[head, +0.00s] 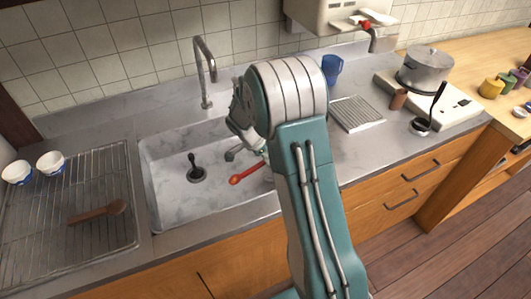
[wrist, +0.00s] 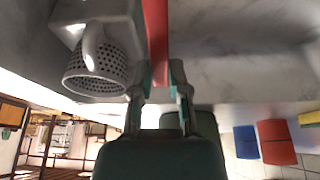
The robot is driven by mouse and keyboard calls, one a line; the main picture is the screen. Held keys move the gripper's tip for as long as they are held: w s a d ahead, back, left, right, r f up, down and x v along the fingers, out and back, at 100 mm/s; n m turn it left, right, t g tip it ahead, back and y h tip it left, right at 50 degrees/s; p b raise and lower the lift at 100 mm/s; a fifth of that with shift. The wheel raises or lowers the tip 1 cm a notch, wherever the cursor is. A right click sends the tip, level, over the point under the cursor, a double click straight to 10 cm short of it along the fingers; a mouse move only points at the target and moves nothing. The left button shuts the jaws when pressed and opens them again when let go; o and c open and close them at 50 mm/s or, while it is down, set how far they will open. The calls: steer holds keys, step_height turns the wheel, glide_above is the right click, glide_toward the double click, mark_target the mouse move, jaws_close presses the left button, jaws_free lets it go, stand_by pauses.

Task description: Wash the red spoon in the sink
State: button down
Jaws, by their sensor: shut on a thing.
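The red spoon (head: 238,179) shows low in the stone sink (head: 150,185), right of the drain, with part of it hidden behind my arm. My gripper (head: 243,153) is over the sink and shut on the spoon. In the wrist view the red spoon (wrist: 155,40) runs up from between my gripper's fingertips (wrist: 160,88). The curved tap (head: 207,65) stands behind the sink, up and left of my gripper. No water shows from it.
A wire rack (head: 85,235) on the left holds a brown brush-like tool (head: 97,213) and two white-blue cups. A blue cup (head: 332,66) and ridged tray (head: 357,113) stand right of my arm. A pot (head: 424,68) sits farther right. A perforated grey cup (wrist: 95,75) shows near my fingers.

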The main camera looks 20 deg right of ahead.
steer(key=shift+f, duration=3.25)
steer(key=shift+a, duration=0.15)
steer(key=shift+a, duration=0.5)
steer(key=shift+r, duration=0.1)
steer(key=shift+r, duration=7.2)
